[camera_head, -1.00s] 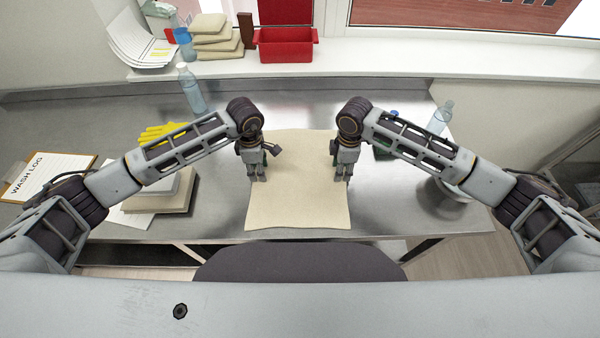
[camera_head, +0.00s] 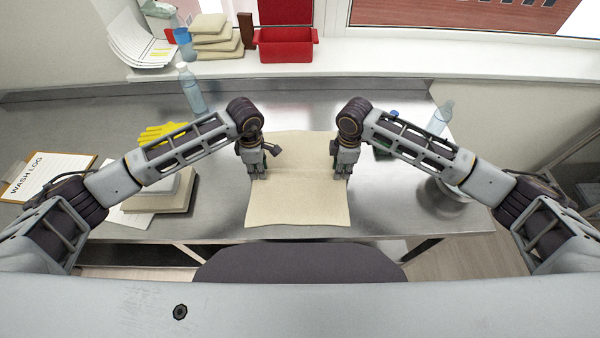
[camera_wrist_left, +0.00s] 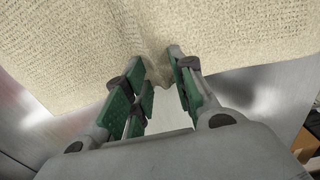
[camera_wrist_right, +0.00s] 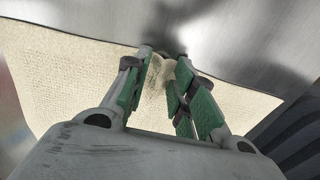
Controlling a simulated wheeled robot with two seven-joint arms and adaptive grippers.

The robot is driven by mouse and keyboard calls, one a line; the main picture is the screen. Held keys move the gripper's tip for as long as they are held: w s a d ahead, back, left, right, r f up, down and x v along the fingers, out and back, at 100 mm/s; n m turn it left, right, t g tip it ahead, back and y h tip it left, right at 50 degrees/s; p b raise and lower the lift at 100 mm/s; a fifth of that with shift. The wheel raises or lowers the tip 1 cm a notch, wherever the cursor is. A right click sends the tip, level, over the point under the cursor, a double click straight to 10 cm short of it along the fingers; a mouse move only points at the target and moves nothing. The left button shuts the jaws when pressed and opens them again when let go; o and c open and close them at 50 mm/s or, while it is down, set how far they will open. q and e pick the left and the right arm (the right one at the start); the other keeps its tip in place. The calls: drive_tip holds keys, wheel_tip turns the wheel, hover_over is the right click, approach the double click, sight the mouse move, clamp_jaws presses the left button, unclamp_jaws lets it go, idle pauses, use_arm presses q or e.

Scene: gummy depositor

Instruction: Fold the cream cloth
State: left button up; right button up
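The cream cloth (camera_head: 297,205) lies on the metal table, its near edge at the table's front edge. A faint crosswise ridge runs over it between my two grippers. My left gripper (camera_head: 257,171) is at the cloth's left edge; in the left wrist view its fingertips (camera_wrist_left: 158,68) pinch a small bunch of the cloth (camera_wrist_left: 230,35). My right gripper (camera_head: 341,172) is at the right edge; in the right wrist view its fingertips (camera_wrist_right: 165,62) pinch a puckered bit of the cloth (camera_wrist_right: 70,75). The grippers hide parts of both side edges.
At right are a bottle (camera_head: 440,117) and a metal bowl (camera_head: 447,190). A red bin (camera_head: 286,45) stands on the back ledge. The table behind the cloth is clear.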

use_arm(q)
drive_tip(key=shift+f, duration=0.15)
clamp_jaws()
use_arm(e)
drive_tip(key=shift+f, duration=0.2)
clamp_jaws()
use_arm(q)
drive_tip(key=shift+r, duration=0.25)
use_arm(e)
drive_tip(key=shift+r, duration=0.25)
